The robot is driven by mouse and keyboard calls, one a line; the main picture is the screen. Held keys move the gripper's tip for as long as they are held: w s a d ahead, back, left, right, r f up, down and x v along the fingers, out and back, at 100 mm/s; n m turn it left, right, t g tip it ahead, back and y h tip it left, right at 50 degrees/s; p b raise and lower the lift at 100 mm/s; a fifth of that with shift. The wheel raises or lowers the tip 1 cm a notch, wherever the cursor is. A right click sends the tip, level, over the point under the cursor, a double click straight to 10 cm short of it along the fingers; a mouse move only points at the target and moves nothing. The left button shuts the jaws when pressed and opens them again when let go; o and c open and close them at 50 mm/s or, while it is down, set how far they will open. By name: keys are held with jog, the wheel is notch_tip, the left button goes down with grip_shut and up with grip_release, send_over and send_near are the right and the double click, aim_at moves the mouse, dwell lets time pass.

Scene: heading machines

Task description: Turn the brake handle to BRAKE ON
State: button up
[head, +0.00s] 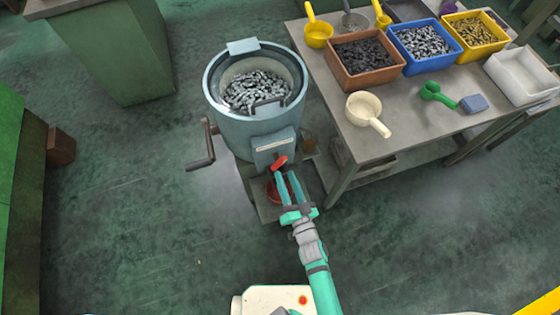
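A blue-grey drum machine (247,128) stands on the floor, left of the table. A small red handle (279,162), which looks like the brake handle, sits low on the drum's front, just under a grey box with a pale label plate (275,147). The label's text is too small to read. My gripper (285,174) reaches up to it from below, with its two teal fingers apart. The fingertips are at or just short of the red handle; I cannot tell whether they touch it. A red round part (273,190) lies lower down, partly hidden behind the fingers.
The drum holds many small metal pieces (256,90). A dark crank (205,155) sticks out on its left. The table (380,146) on the right carries brown, blue and yellow bins, scoops and a white tray (521,78). The floor left of the drum is clear.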

aim_at(281, 165)
jog(key=x, duration=0.6)
jog(key=shift+w+a, duration=0.1)
jog(key=shift+w, duration=0.3)
jog(key=shift+c, duration=0.2)
grip_shut()
